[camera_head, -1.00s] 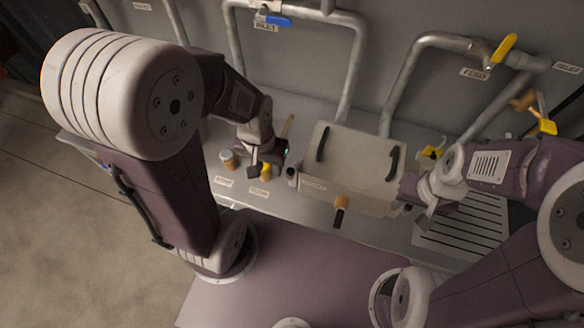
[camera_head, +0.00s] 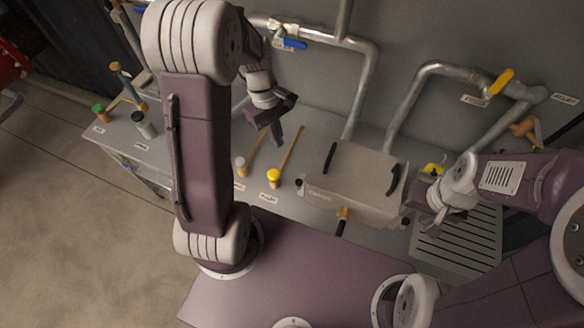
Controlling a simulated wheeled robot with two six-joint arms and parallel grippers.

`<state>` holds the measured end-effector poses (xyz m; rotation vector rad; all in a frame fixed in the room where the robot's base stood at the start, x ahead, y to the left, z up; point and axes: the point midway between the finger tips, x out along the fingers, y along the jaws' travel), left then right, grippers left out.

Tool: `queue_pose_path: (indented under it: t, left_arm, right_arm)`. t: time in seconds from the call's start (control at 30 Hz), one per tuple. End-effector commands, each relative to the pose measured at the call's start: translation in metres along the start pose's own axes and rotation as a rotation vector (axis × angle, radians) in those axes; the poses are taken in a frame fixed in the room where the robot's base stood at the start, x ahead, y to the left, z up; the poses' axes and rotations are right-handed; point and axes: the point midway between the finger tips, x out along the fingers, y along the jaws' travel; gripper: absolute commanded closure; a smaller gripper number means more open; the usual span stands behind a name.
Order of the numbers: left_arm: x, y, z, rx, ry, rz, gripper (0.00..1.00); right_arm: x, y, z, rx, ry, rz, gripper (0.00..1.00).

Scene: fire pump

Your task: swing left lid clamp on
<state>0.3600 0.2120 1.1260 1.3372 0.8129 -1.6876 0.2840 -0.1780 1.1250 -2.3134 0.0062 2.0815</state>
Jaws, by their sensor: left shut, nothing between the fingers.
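A grey box with a lid (camera_head: 362,172) stands on the bench at centre right, with two black handles on top. A small dark clamp knob (camera_head: 300,183) shows at its left side; its exact position is too small to tell. A front clamp with an orange and black handle (camera_head: 343,220) hangs at the near edge. My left gripper (camera_head: 277,138) is shut and empty, above the bench, behind and left of the box, apart from it. My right gripper (camera_head: 433,218) is beside the box's right side; its fingers are too unclear to judge.
Two long-handled tools, one with a yellow end (camera_head: 274,175) and one with a pale end (camera_head: 241,162), lie left of the box. Pipes with a blue valve handle (camera_head: 295,44) and a yellow one (camera_head: 501,81) run behind. A slotted drain plate (camera_head: 462,240) is at right.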

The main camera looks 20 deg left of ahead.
Motion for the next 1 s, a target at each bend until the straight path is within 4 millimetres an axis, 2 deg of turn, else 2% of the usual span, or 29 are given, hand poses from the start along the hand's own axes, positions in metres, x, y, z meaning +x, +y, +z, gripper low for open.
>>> queue_pose_path:
  t: [0.13,0.23,0.63,0.8,1.0]
  left_arm:
    - [0.005,0.000,0.001,0.001,-0.001,-0.002,1.00]
    - [0.018,0.000,0.001,0.001,-0.002,-0.002,1.00]
    - [0.104,-0.001,0.001,0.001,-0.002,-0.005,1.00]
    - [0.111,0.000,0.027,0.005,0.000,-0.002,1.00]
    - [0.116,0.000,0.036,0.004,0.002,0.000,1.00]
  right_arm:
    - [0.000,0.000,0.000,0.000,0.000,0.000,0.64]
    - [-0.002,0.000,0.000,0.000,0.000,0.000,0.64]
    - [-0.007,0.000,-0.001,0.000,0.000,0.000,0.64]
    - [-0.015,0.000,-0.002,0.000,0.000,0.000,0.64]
    - [-0.016,0.000,-0.002,0.000,0.000,0.000,0.64]
